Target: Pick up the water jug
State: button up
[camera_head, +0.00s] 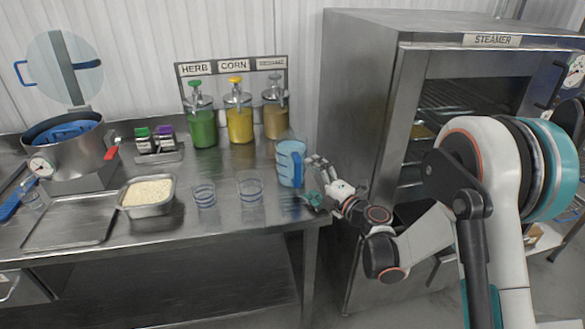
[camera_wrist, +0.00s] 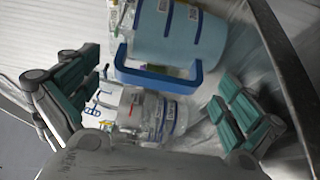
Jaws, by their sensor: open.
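The water jug (camera_head: 291,163) is light blue with a darker blue handle and stands upright near the right end of the steel table. My gripper (camera_head: 313,181) is just to the right of the jug, at about its height. In the wrist view the jug (camera_wrist: 180,30) fills the top middle, and its blue handle (camera_wrist: 158,82) lies between my two spread teal fingers (camera_wrist: 152,108). The gripper is open and empty. I cannot tell whether a finger touches the handle.
Two clear measuring cups (camera_head: 203,194) (camera_head: 249,185) stand left of the jug. A rice pan (camera_head: 146,194) sits farther left. Sauce pump bottles (camera_head: 239,117) stand behind. The steamer (camera_head: 370,120) rises close on the right. The table's front edge (camera_head: 250,232) is near.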

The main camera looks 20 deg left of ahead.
jog(key=b+x, duration=0.1)
jog(key=x, duration=0.3)
jog(key=shift+f, duration=0.1)
jog(key=shift+c, duration=0.6)
jog(key=c, duration=1.6)
jog(key=shift+r, duration=0.3)
jog(key=shift+c, duration=0.2)
